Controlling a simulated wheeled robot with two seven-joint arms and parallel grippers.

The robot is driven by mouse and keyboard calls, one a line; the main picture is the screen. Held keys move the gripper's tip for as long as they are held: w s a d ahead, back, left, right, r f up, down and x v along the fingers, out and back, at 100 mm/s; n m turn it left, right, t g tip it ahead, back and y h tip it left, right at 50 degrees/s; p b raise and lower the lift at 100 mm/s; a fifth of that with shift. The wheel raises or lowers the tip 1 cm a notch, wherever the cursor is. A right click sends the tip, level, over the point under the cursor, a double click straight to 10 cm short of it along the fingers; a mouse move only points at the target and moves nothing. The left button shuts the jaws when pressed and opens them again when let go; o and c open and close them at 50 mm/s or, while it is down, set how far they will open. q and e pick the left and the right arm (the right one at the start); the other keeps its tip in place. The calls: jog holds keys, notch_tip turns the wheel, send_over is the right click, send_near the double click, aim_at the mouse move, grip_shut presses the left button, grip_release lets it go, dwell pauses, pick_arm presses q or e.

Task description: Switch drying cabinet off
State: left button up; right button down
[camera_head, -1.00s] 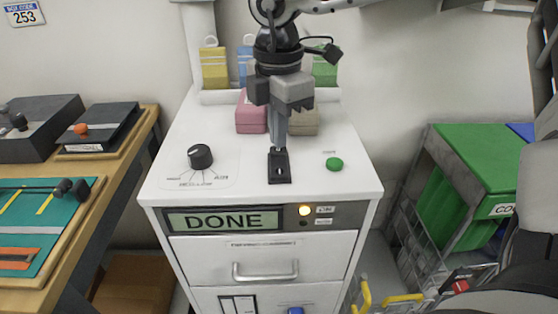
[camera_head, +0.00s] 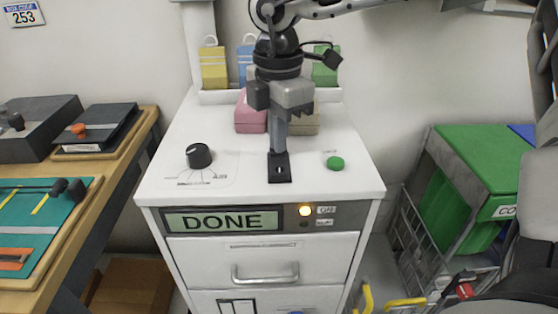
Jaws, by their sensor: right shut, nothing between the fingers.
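The white drying cabinet (camera_head: 330,192) stands in the middle, with a display (camera_head: 222,221) reading DONE on its front. An amber lamp (camera_head: 305,210) beside the ON label is lit; the lamp below it is dark. A black switch plate (camera_head: 280,174) sits on the cabinet top near the front edge. My right gripper (camera_head: 279,150) points down at the plate's rear end, shut and empty. It covers that part of the switch, so I cannot tell the lever's position or whether the fingers touch it. My left gripper is not in view.
A black knob (camera_head: 198,156) is left of the switch and a green button (camera_head: 335,163) is right of it. Pink (camera_head: 250,114) and beige blocks stand behind the gripper. A wooden bench (camera_head: 76,222) is at left, a green-lidded bin (camera_head: 480,155) at right.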

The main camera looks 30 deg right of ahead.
jog(key=shift+f, duration=0.25)
jog(key=shift+r, duration=0.1)
jog(key=shift+r+p, duration=1.4)
jog(key=shift+r, duration=2.1)
